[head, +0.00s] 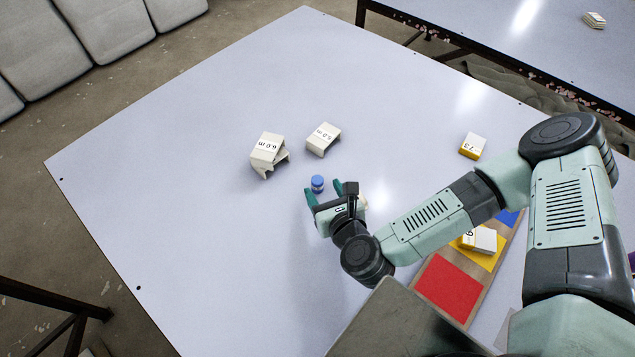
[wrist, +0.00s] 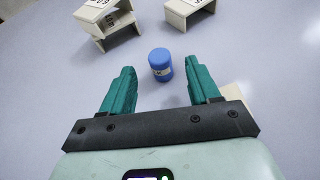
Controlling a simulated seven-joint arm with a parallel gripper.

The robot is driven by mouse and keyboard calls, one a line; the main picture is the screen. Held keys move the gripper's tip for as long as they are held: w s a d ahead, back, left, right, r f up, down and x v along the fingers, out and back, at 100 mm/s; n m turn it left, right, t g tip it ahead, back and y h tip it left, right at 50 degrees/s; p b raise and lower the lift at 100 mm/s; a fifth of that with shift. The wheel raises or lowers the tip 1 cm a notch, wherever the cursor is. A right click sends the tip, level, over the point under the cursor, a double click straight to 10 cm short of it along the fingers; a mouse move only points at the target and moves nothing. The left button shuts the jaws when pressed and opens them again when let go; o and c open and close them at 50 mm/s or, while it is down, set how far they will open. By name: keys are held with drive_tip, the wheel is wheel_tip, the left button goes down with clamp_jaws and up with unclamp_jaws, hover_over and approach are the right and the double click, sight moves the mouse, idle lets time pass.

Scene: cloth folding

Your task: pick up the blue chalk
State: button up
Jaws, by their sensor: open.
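The blue chalk (head: 317,183) is a short blue cylinder standing upright on the pale table, near the middle of the head view. It also shows in the wrist view (wrist: 160,64), with a light label band around its lower side. My gripper (head: 327,192) is open and empty, with green fingers.
Two white blocks marked "6.0 m" (head: 267,152) and "5.0 m" (head: 323,139) stand beyond the chalk. A white and yellow block (head: 473,146) lies at the right. A board with a red square (head: 447,288) lies beneath my arm. The table's left side is clear.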

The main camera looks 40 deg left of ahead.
sight(315, 177)
drive_tip(key=x, duration=0.7)
drive_tip(key=shift+a, duration=0.15)
drive_tip(key=c, duration=1)
